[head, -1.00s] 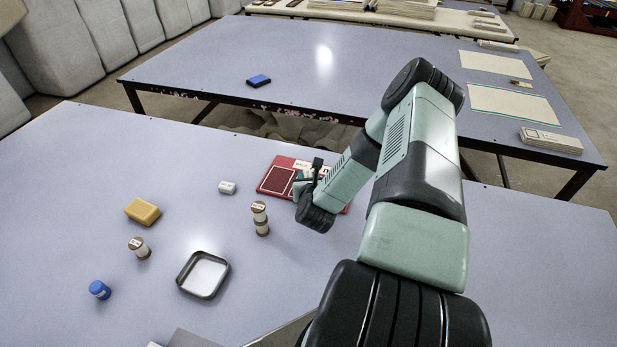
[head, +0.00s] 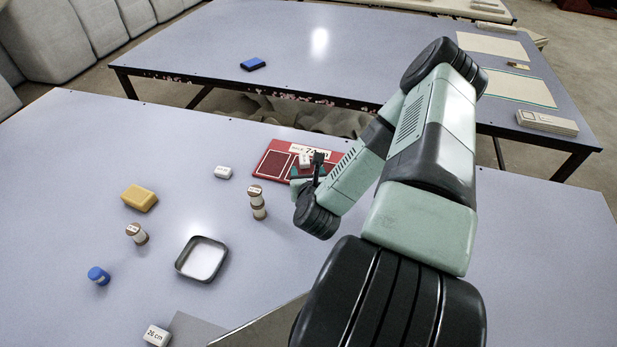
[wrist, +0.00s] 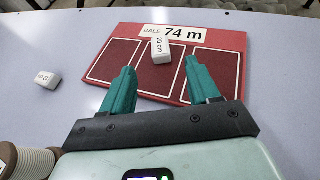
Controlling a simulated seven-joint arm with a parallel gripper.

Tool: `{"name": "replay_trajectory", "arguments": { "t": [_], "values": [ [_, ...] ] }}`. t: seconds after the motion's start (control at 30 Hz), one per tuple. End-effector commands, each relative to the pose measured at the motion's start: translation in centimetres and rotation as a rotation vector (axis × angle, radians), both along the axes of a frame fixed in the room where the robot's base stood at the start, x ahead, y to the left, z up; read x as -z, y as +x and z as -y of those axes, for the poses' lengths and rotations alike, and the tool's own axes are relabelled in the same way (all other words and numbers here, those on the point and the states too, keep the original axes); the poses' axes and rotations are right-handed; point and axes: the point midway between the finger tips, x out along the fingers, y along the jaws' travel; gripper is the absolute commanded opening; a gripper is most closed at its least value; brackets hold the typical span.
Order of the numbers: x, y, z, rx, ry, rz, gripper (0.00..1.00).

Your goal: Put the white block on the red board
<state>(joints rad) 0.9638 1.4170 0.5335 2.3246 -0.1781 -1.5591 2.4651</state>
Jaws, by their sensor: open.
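A white block marked 20 cm (wrist: 161,51) rests on the red board (wrist: 226,39) in the wrist view, at the top of its middle panel and beside the BALE 74 m label. In the head view the same block (head: 304,161) shows on the red board (head: 272,163), just by my gripper. My gripper (wrist: 160,65) is open, with its teal fingers over the board on either side of the block's near side and visible gaps to it. Another white block (wrist: 47,79) lies on the table left of the board, also in the head view (head: 223,172). A third, marked 26 cm (head: 157,335), lies at the front.
A metal tray (head: 223,265), stacked spools (head: 257,202), a single spool (head: 137,234), a yellow block (head: 139,197) and a blue spool (head: 98,275) stand on the table left of my arm. The table's middle left is partly clear.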

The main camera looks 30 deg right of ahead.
Motion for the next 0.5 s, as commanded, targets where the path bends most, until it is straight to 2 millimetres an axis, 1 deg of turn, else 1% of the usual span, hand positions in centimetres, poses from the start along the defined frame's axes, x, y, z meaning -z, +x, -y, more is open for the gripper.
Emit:
{"name": "replay_trajectory", "arguments": {
  "t": [0.03,0.1,0.2,0.33,0.5],
  "values": [
    [-0.3,-0.8,-0.3,0.0,0.004,-0.001,0.61],
    [-0.7,-1.7,-0.7,0.0,0.003,-0.001,0.61],
    [-1.1,-2.5,-1.0,-0.001,0.002,0.0,0.61],
    [-1.3,-2.9,-1.2,0.0,0.001,0.0,0.61],
    [-1.3,-2.9,-1.2,0.0,0.0,0.001,0.61]
  ]
}}
